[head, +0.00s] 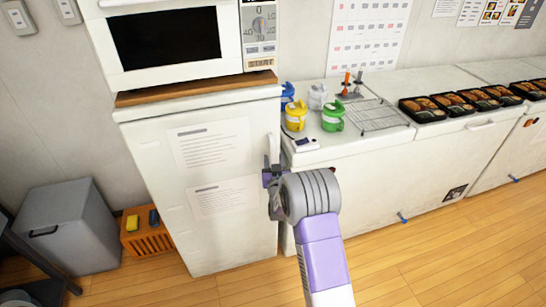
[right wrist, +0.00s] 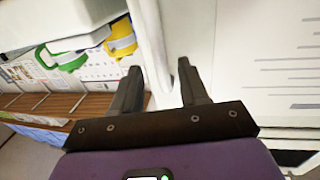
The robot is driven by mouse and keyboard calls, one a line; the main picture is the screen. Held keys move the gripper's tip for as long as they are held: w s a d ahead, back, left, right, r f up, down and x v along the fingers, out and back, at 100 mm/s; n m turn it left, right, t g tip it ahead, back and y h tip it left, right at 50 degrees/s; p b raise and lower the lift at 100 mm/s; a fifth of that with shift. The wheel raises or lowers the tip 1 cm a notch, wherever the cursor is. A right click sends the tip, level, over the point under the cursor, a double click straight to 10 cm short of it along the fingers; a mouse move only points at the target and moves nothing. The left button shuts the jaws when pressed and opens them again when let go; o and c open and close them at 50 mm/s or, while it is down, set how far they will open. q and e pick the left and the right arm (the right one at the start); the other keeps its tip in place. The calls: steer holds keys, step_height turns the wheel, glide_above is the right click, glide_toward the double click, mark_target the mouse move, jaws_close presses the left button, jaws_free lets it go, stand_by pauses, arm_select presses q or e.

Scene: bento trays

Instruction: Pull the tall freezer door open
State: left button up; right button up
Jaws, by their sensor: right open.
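The tall white freezer (head: 150,165) stands at the left of the head view, with paper notices on its front. Its door (head: 235,240) looks closed. The white upright door handle (head: 273,148) is at the door's right edge. My right gripper (head: 268,172) is at the lower part of the handle, with its jaws open. In the right wrist view the handle (right wrist: 149,45) runs between the two spread fingers of my right gripper (right wrist: 157,80). I cannot tell whether either finger touches it. My left gripper is not in view.
A microwave (head: 165,45) stands on a wooden board (head: 195,88) atop the freezer. Low white chest freezers (head: 370,180) run to the right, bearing cups, a wire rack (head: 378,116) and bento trays (head: 425,110). A grey bin (head: 70,225) and orange crate (head: 147,240) stand left. Wooden floor in front is clear.

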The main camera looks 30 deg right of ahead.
mark_target(273, 154)
steer(key=shift+x, duration=1.6)
steer(key=shift+c, duration=0.4)
jaws_close()
